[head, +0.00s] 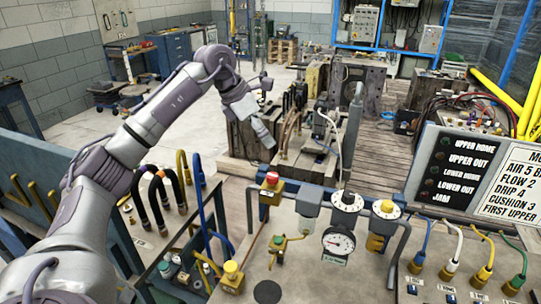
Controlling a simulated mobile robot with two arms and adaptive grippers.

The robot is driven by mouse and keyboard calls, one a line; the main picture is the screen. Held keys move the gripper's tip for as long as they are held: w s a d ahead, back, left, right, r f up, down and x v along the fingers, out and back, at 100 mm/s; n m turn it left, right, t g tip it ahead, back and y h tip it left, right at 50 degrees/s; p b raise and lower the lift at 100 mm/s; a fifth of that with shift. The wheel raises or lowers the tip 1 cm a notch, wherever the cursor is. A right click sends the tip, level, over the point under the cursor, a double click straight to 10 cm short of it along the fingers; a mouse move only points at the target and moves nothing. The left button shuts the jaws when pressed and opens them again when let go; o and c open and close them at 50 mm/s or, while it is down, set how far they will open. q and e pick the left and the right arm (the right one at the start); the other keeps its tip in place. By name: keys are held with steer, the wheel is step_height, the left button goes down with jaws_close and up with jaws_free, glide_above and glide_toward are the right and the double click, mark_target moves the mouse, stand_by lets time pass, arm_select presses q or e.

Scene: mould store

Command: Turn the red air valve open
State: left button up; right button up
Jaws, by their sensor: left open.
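A red knob (272,178) sits on a brass-coloured block at the back left of the grey panel top, left of the dials. It is the only clearly red valve-like part, but I cannot tell its turned position. My right gripper is out of view.
White dials (346,200) and a round gauge (338,242) stand right of the red knob. A yellow button box (232,277) is at front left. Coloured hoses (486,257) and a sign board (466,165) are on the right. Open floor lies behind, left.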

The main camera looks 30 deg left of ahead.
mark_target(272, 175)
arm_select(q)
steer(key=shift+g+y, duration=0.3)
steer(key=shift+g, duration=0.3)
steer(key=p+x, duration=0.1)
steer(key=x, duration=0.3)
steer(key=s+a+p+x, duration=0.1)
steer(key=p+x, duration=0.1)
steer(key=x, duration=0.1)
steer(key=a+f+p+x, duration=0.1)
steer(key=x, duration=0.3)
steer(key=shift+s+d+f+p, duration=0.15)
steer(key=shift+s+f+p, duration=0.15)
steer(key=shift+f, duration=0.05)
steer(key=shift+w+d+f, duration=0.1)
steer(key=shift+w+f, duration=0.05)
steer(key=shift+f, duration=0.4)
